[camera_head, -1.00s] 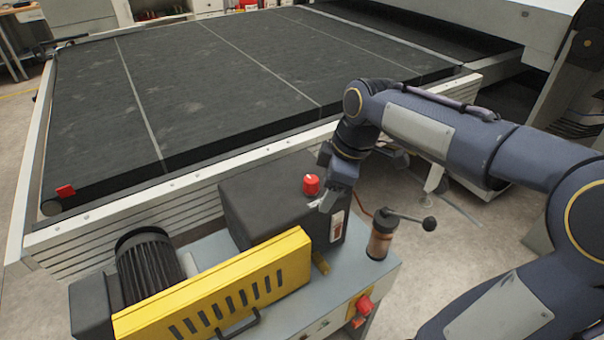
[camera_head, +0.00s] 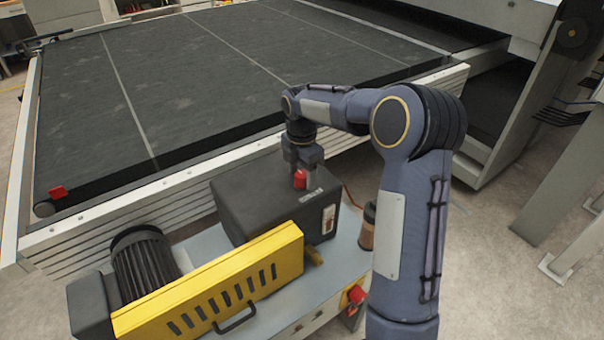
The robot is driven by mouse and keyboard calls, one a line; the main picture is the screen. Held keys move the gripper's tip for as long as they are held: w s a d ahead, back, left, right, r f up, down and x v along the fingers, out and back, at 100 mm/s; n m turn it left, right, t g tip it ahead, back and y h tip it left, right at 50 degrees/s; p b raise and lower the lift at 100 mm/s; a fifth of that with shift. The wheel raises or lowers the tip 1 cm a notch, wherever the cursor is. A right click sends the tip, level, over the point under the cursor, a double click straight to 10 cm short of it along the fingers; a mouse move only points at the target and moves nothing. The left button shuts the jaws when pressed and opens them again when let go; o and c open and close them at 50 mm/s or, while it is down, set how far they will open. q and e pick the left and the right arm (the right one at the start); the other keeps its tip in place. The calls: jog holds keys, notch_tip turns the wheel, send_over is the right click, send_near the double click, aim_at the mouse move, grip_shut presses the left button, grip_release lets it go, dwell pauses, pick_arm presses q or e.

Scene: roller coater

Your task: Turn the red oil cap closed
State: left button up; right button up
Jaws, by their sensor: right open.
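The red oil cap (camera_head: 300,179) sits on top of the black box-shaped tank (camera_head: 254,195), near its right side. My right gripper (camera_head: 301,172) points down over the cap, with its fingers open around or just above it. I cannot tell whether the fingers touch the cap. The gripper hides the upper part of the cap. My left gripper is not in view.
A yellow slotted guard (camera_head: 215,285) and a dark ribbed motor (camera_head: 144,262) stand in front and to the left. A brown bottle (camera_head: 367,228) is partly hidden behind my right arm. A long black conveyor bed (camera_head: 215,80) lies behind the tank.

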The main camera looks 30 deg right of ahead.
jog(key=shift+f, duration=0.35)
jog(key=c, duration=1)
